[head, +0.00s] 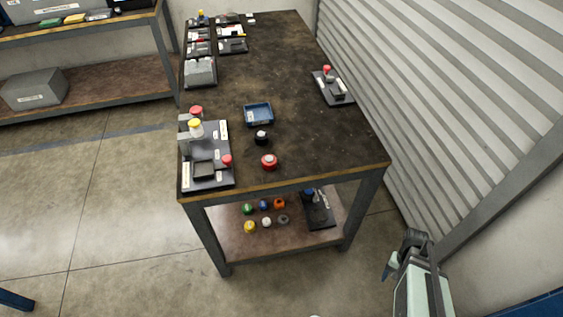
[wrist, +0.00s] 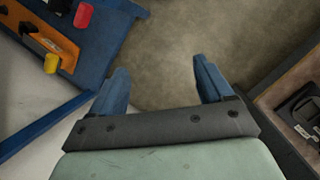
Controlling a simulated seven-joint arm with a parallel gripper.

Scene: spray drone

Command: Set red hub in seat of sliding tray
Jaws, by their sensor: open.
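A red hub (head: 269,161) with a pale top stands on the dark tabletop near its front edge in the head view. Left of it lies a dark fixture board (head: 222,179) with a square black part (head: 204,170) that may be the sliding tray; I cannot make out its seat. A red knob (head: 227,160) and a yellow-topped post (head: 195,128) are on this board. My gripper (wrist: 160,70) is open and empty over bare floor in the wrist view. In the head view it is at the lower right, well away from the hub. The hub does not show in the wrist view.
A black knob (head: 261,138) and a blue bin (head: 258,114) stand behind the hub. Another board (head: 333,88) lies at the table's right edge, near the ribbed shutter (head: 400,80). Several coloured knobs lie on the lower shelf (head: 235,240). The table's middle is clear.

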